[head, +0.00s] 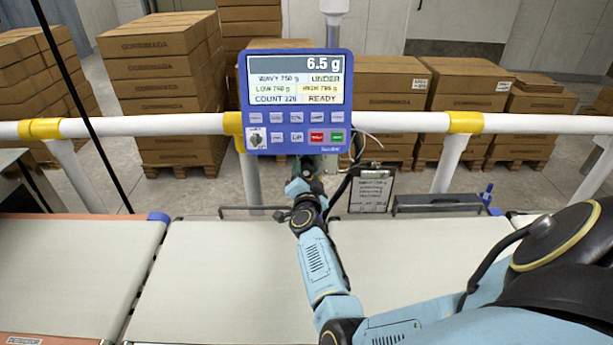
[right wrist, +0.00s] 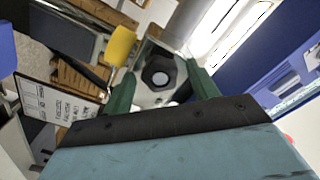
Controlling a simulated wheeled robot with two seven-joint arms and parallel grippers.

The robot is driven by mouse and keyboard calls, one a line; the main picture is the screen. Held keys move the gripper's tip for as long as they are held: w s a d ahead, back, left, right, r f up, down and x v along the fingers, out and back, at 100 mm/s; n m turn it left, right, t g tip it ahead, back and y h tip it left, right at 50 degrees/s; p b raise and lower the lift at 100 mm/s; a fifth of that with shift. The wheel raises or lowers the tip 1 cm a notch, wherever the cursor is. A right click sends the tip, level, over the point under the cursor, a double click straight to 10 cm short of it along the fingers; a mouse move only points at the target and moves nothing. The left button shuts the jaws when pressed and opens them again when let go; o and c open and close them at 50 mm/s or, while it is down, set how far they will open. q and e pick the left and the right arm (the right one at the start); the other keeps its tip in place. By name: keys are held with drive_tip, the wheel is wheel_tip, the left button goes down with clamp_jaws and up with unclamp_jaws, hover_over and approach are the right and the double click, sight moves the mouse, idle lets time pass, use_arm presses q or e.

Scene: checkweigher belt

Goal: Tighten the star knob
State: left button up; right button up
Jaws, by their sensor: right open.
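The star knob (right wrist: 159,72) shows in the right wrist view as a dark knob with a paler round centre, on a light metal bracket. My right gripper (right wrist: 162,80) is open, with its two green fingers on either side of the knob in the picture. Whether they touch it I cannot tell. In the head view my right gripper (head: 318,166) is just below the blue weigher display (head: 295,145), partly hidden by my arm, and the knob cannot be made out. The display reads 6.5 g, UNDER. My left gripper is out of view.
A white rail (head: 400,122) with yellow joints (head: 466,122) runs behind the belt. A clipboard (head: 371,190) hangs right of my gripper, with cables close by. The pale belt (head: 230,265) is empty. Stacked cartons (head: 165,75) stand behind.

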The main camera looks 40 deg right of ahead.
drive_tip(key=shift+w+d, duration=0.2)
drive_tip(key=shift+w, duration=0.05)
drive_tip(key=shift+c, duration=0.5)
drive_tip(key=c, duration=0.9)
